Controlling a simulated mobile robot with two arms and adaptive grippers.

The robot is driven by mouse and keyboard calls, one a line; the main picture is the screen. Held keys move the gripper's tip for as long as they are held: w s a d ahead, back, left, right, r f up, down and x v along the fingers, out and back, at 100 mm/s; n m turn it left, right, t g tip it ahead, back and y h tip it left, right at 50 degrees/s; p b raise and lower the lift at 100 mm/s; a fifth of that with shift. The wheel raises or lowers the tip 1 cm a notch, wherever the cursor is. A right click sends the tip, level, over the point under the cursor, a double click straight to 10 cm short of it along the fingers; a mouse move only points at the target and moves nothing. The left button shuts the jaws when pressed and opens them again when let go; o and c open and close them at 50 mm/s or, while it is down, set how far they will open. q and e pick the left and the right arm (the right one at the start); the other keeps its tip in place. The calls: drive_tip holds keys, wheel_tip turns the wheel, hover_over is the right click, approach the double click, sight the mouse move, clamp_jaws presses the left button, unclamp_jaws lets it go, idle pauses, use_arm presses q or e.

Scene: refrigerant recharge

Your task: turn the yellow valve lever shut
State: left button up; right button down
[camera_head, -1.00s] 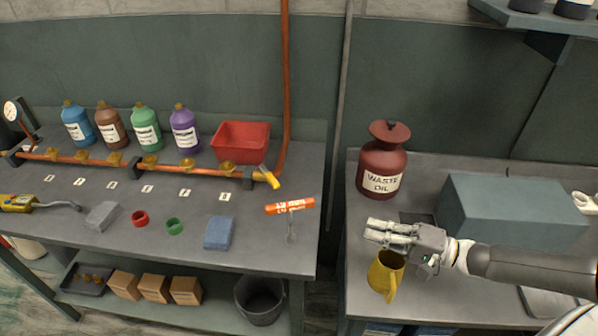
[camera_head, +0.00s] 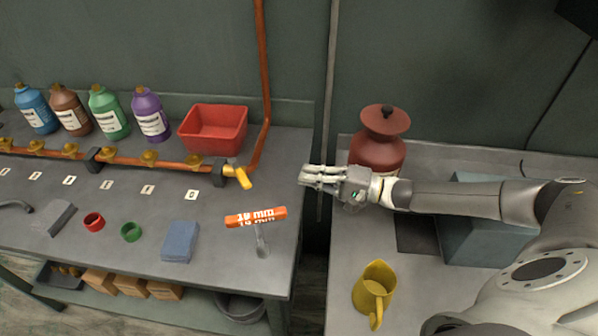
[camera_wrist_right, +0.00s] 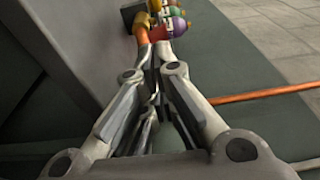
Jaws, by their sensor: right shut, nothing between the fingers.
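The yellow valve lever (camera_head: 243,178) sits at the right end of the copper pipe manifold, by the dark bracket, slanting down to the right. My right gripper (camera_head: 302,176) is to the right of the lever, apart from it, over the right edge of the left bench. Its fingers are closed together with nothing between them. In the right wrist view the closed fingers (camera_wrist_right: 158,72) point toward the pipe end, and an orange-yellow piece partly shows just beyond the fingertips. My left gripper is not in view.
A red bin (camera_head: 213,128) stands behind the manifold. An orange-handled 19 mm tool (camera_head: 256,216) and a blue sponge (camera_head: 180,241) lie in front. The waste oil jar (camera_head: 379,140) stands close behind my right wrist. A yellow jug (camera_head: 375,291) is on the right bench.

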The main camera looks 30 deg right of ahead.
sight(239, 172)
drive_tip(key=p+x, duration=0.1)
drive_tip(key=x, duration=0.6)
drive_tip(key=shift+w+a+r+p, duration=0.15)
drive_tip(key=shift+w+a+p, duration=0.1)
drive_tip(key=shift+p, duration=0.1)
drive_tip(key=a+p, duration=0.1)
drive_tip(key=a, duration=0.2)
drive_tip(key=shift+w+a, duration=0.1)
drive_tip(key=shift+a, duration=0.15)
drive_tip(key=shift+a+p, duration=0.4)
drive_tip(key=shift+a, duration=0.2)
drive_tip(key=shift+m+t+h, duration=0.3)
drive_tip(key=shift+t, duration=0.1)
drive_tip(key=shift+a, duration=0.1)
